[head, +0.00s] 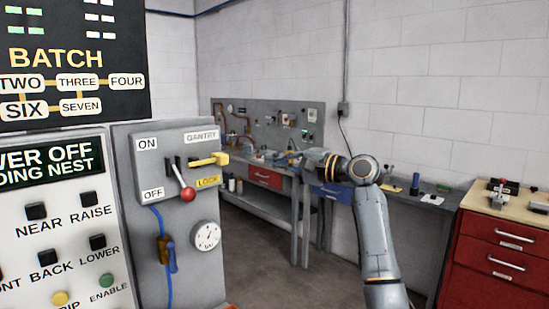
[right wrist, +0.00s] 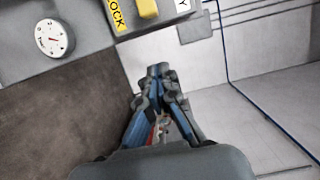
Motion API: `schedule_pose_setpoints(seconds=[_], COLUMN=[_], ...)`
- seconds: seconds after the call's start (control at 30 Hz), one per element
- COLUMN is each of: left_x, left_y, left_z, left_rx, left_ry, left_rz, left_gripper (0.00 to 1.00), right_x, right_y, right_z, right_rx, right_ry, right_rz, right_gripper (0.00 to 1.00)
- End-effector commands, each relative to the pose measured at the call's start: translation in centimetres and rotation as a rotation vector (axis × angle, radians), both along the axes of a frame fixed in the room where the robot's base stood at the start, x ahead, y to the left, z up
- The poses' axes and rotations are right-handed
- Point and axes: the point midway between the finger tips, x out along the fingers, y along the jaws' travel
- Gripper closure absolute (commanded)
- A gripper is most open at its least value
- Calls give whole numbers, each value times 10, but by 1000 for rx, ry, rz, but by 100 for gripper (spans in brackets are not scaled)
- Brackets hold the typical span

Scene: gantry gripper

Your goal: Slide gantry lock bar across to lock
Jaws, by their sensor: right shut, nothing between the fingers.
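The yellow gantry lock bar (head: 210,160) sticks out from the right part of the grey gantry switch box (head: 150,180), above a yellow LOCK label (head: 208,181). Left of it, a red-knobbed lever (head: 187,194) points down toward OFF. In the right wrist view the yellow bar (right wrist: 147,8) is partly cut off at the top edge, beside the LOCK label (right wrist: 117,14). My right gripper (right wrist: 158,70) is shut and empty, apart from the bar. In the head view my right arm stands right of the box, and its fingers are hard to make out. My left gripper is not in view.
A round gauge (head: 207,236) and a blue cable (head: 163,257) sit below the switch box. A button panel (head: 62,225) stands to the left. A workbench (head: 265,160) and a red drawer cabinet (head: 495,240) are farther back. The floor between is clear.

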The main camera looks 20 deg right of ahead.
Motion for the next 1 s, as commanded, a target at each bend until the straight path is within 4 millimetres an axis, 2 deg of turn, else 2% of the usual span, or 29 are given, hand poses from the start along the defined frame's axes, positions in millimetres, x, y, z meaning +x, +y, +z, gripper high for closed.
schedule_pose_setpoints(seconds=[0.03,0.33,0.63,1.0], left_x=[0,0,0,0], left_y=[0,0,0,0], left_z=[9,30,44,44], left_rx=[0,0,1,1], left_ry=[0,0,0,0], left_rz=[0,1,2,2], left_gripper=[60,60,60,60], right_x=[9,56,45,42], right_y=[8,39,70,76], right_z=[5,4,1,0], right_rx=[4,1,-2,-1], right_ry=[4,2,0,0], right_rz=[5,1,0,-1], right_gripper=[100,100,100,100])
